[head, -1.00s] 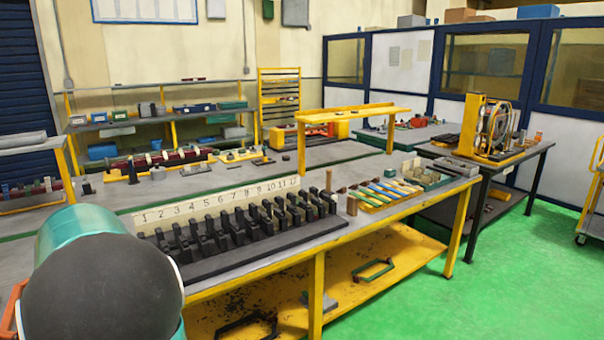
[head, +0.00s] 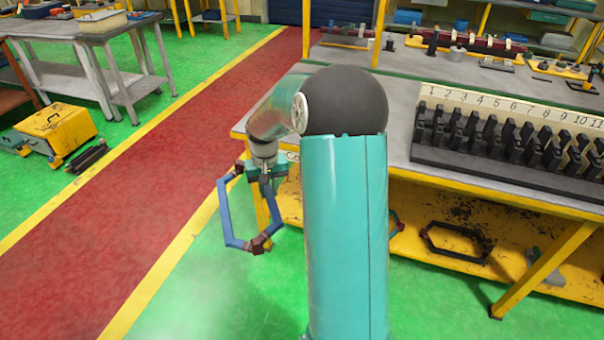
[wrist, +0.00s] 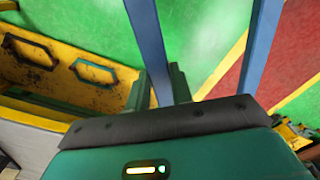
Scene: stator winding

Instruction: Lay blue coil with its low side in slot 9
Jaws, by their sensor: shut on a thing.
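The blue coil (head: 226,215) is a six-sided loop with blue sides and dark red parts at its lower end. It hangs over the green floor left of the bench. My gripper (head: 267,178) is shut on it near its top. In the wrist view my gripper (wrist: 158,88) has a blue side of the coil (wrist: 148,42) between its fingers, and the other blue side runs to the right. The black slotted stator block (head: 480,165) lies on the bench to the right. Its number strip (head: 500,104) shows 9 towards the right end. The coil is well away from the slots.
The yellow bench shelf (head: 520,262) holds a dark coil (head: 457,243); the wrist view also shows a green coil (wrist: 95,72) there. My own arm hides part of the bench's left end. A red walkway (head: 160,165) and open green floor lie left.

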